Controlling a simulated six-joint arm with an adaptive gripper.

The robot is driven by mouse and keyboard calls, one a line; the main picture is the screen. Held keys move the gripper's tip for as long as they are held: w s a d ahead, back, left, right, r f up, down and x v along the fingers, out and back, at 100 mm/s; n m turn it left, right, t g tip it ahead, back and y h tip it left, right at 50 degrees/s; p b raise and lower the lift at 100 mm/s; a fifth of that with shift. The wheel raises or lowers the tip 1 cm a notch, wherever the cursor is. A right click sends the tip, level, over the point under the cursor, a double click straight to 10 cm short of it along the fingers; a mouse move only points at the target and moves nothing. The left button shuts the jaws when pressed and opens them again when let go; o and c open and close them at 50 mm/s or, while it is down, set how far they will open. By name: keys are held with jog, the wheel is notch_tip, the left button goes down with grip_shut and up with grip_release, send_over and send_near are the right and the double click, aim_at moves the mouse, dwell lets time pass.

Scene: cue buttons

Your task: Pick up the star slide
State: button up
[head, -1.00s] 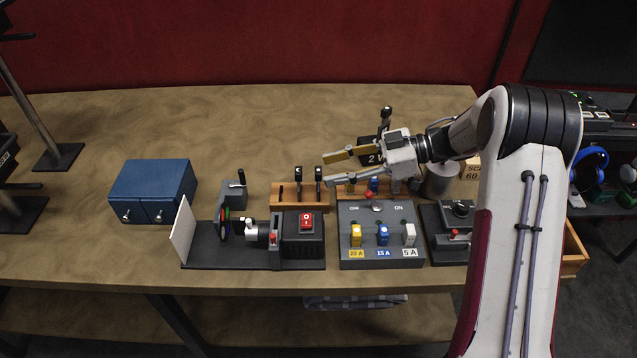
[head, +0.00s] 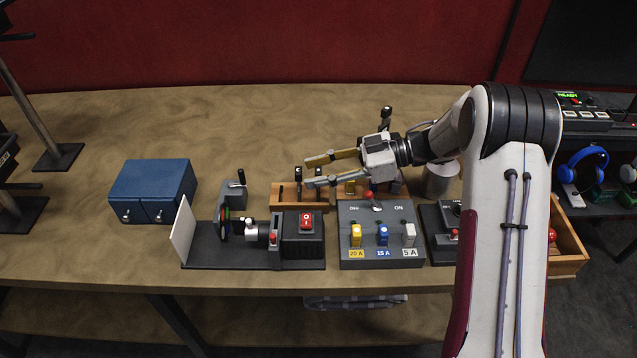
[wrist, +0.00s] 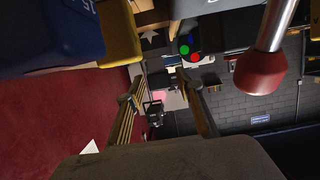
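The slides stand in a wooden rack (head: 299,196) behind the projector-like device; their dark handles stick up, and their faces are not readable in the head view. A pale star mark (wrist: 150,38) shows on a dark face at the top of the wrist view, and a white triangle (wrist: 89,147) shows at lower left. My gripper (head: 310,172) is open, its two fingers pointing left at the rack's right part. A dark slide handle (head: 318,171) appears between the fingers in the head view; I cannot tell whether they touch. The fingers (wrist: 158,88) look empty in the wrist view.
The device (head: 302,238) with a red switch and white screen stands in front of the rack. A grey fuse box (head: 381,254) with a red-knobbed lever (head: 369,196) sits below my gripper. A blue cabinet (head: 153,190) is at left.

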grip_shut()
jog(key=shift+r, duration=5)
